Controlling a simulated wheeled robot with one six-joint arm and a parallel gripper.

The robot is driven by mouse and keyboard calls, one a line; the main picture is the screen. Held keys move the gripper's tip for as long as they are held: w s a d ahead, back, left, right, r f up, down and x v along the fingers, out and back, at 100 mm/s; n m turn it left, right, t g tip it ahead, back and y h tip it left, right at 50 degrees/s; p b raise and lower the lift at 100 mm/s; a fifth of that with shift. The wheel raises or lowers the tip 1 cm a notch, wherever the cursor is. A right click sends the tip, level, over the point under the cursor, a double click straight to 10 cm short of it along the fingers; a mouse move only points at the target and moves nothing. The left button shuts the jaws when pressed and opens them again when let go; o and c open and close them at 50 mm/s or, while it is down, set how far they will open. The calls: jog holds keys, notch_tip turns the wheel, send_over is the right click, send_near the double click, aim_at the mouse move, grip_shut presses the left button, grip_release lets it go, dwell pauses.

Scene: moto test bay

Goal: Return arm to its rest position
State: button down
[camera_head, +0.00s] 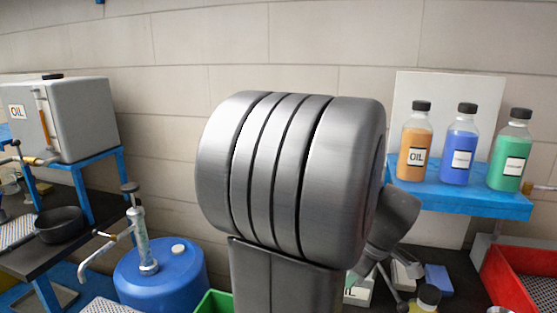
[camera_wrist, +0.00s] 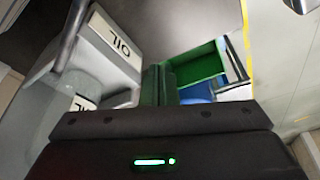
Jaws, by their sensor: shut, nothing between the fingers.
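My gripper (camera_wrist: 159,72) shows in the wrist view as two dark fingers, closed together with nothing between them. They rise from a dark housing with a green light. My arm's thick grey joint fills the middle of the head view, and a smaller dark link shows behind it at right. The gripper cannot be made out in the head view. In the wrist view, a green bin (camera_wrist: 205,66) lies beyond and to the right of the fingers. A grey container with OIL labels (camera_wrist: 116,41) is at the left.
In the head view, a blue shelf (camera_head: 462,198) at right bears orange (camera_head: 415,146), blue (camera_head: 460,150) and green (camera_head: 510,155) bottles. A red bin (camera_head: 508,284) is below. At left are a grey oil tank (camera_head: 75,120) and a blue drum (camera_head: 180,272) with a pump (camera_head: 140,235).

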jog(key=shift+w+a+m+t+h+p, duration=0.15)
jog(key=shift+w+a+m+h+p, duration=0.35)
jog(key=shift+w+m, duration=1.55)
jog(key=shift+w+a+m+t+h+p, duration=0.25)
jog(key=shift+w+m+h+p, duration=0.5)
jog(key=shift+w+m, duration=1.25)
jog(key=shift+w+a+m+t+h+p, duration=0.1)
jog(key=shift+w+a+m+h+p, duration=0.4)
jog(key=shift+w+m, duration=1.55)
jog(key=shift+s+d+m, duration=0.2)
jog(key=shift+s+m, duration=0.1)
jog(key=shift+a, duration=0.1)
